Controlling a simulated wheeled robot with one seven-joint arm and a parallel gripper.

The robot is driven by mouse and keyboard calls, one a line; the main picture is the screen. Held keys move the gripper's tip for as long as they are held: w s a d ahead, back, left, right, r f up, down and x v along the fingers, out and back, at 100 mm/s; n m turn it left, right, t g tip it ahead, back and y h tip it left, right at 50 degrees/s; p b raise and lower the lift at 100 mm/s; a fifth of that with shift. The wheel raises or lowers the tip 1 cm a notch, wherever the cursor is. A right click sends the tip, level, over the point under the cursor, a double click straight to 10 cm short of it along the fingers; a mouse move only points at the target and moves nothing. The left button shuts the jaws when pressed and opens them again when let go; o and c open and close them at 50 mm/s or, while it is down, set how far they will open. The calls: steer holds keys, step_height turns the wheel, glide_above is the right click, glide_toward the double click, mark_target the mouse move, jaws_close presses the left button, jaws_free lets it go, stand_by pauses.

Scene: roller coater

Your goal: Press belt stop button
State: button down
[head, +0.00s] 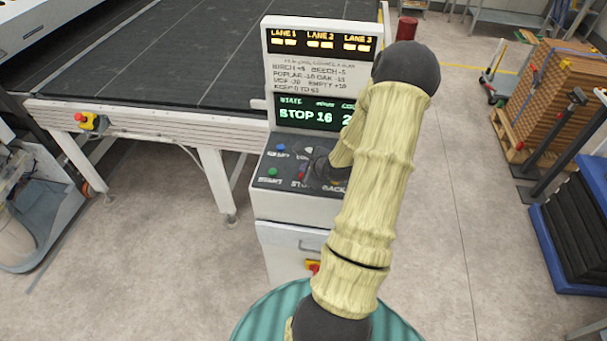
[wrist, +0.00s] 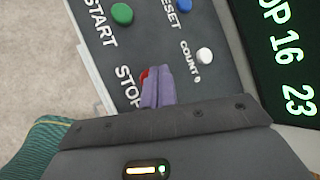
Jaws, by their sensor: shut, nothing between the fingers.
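The control panel (head: 262,181) stands at the end of the belt, with labelled buttons on its sloped face. The red stop button (wrist: 144,75) shows beside the STOP label in the wrist view, mostly hidden behind the fingers. My gripper (wrist: 157,72) is shut and empty, its purple-grey fingertips over the red button. I cannot tell whether they touch it. In the head view my gripper (head: 316,172) is dark and hangs over the panel's lower part. The display (head: 306,113) reads STOP 16, and 23 also shows in the wrist view.
The green start button (wrist: 122,13), blue reset button (wrist: 183,5) and white count button (wrist: 204,56) sit near the fingers. A dark belt table (head: 190,50) lies behind the panel. A red button on a yellow box (head: 88,121) is on the table's frame.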

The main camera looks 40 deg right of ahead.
step_height(320, 180, up, 5)
steer(key=p, duration=0.5)
stand_by(0.9)
steer(key=s+a+r+n+g+b, duration=0.2)
steer(key=a+n+g+b, duration=0.3)
steer(key=a+n, duration=1.05)
steer(key=s+a+r+n+b, duration=0.1)
steer(key=s+a+n+b, duration=0.1)
steer(key=s+a+n, duration=0.2)
steer(key=s+a+r+n+g+y+b, duration=0.1)
steer(key=s+a+n+b, duration=0.2)
steer(key=a+n, duration=0.6)
steer(key=shift+s+a+r+g, duration=0.25)
steer(key=shift+s+a+g, duration=0.05)
steer(key=shift+s, duration=0.95)
